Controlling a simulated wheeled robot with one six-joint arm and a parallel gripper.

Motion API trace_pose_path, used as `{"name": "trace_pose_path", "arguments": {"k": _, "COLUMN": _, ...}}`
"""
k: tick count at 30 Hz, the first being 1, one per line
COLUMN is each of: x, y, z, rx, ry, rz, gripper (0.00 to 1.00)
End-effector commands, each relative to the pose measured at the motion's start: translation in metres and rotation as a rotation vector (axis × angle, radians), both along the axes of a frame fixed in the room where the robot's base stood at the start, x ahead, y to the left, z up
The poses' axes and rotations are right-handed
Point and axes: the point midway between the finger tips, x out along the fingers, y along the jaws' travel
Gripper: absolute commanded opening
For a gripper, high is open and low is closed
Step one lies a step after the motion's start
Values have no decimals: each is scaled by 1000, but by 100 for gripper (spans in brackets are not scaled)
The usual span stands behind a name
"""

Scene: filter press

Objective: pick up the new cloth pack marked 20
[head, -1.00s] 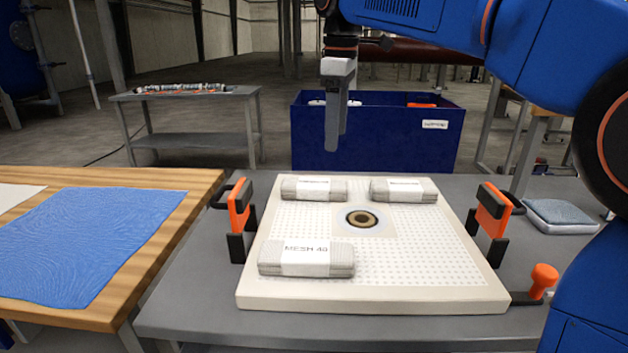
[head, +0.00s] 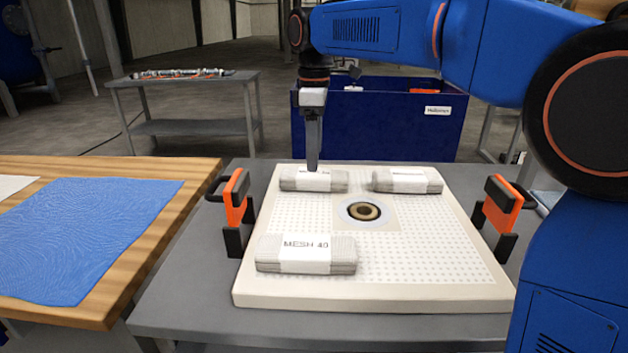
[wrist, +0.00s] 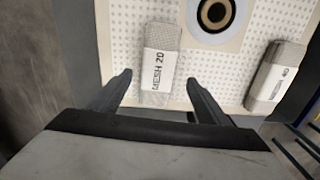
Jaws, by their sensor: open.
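The cloth pack marked MESH 20 (wrist: 158,68) is a grey folded bundle with a white paper band in the wrist view. In the head view it is the far left pack (head: 300,181) on the white perforated plate (head: 375,298). My gripper (head: 313,168) points down just at or above this pack; the exact gap is hard to tell. In the wrist view the open fingers (wrist: 158,84) lie to either side of the pack's near end, with nothing between them held.
A pack marked MESH 40 (head: 306,254) lies front left on the plate, and another pack (head: 406,181) far right. A round centre port (head: 364,211) sits between them. Orange clamps (head: 236,200) (head: 501,206) stand at both sides. A blue bin (head: 390,130) is behind.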

Motion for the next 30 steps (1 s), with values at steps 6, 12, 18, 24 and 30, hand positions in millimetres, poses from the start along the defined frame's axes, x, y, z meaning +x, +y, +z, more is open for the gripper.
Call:
{"name": "trace_pose_path", "arguments": {"k": 6, "x": 0, "y": 0, "z": -16, "rx": 0, "ry": 0, "rz": 0, "gripper": 70}}
{"name": "trace_pose_path", "arguments": {"k": 12, "x": 2, "y": 1, "z": -35, "rx": -1, "ry": 2, "rz": 0, "gripper": 70}}
{"name": "trace_pose_path", "arguments": {"k": 18, "x": 4, "y": 1, "z": -61, "rx": -1, "ry": 2, "rz": 0, "gripper": 70}}
{"name": "trace_pose_path", "arguments": {"k": 24, "x": 5, "y": 1, "z": -69, "rx": 1, "ry": -1, "rz": 0, "gripper": 70}}
{"name": "trace_pose_path", "arguments": {"k": 30, "x": 5, "y": 1, "z": -69, "rx": 0, "ry": -1, "rz": 0, "gripper": 61}}
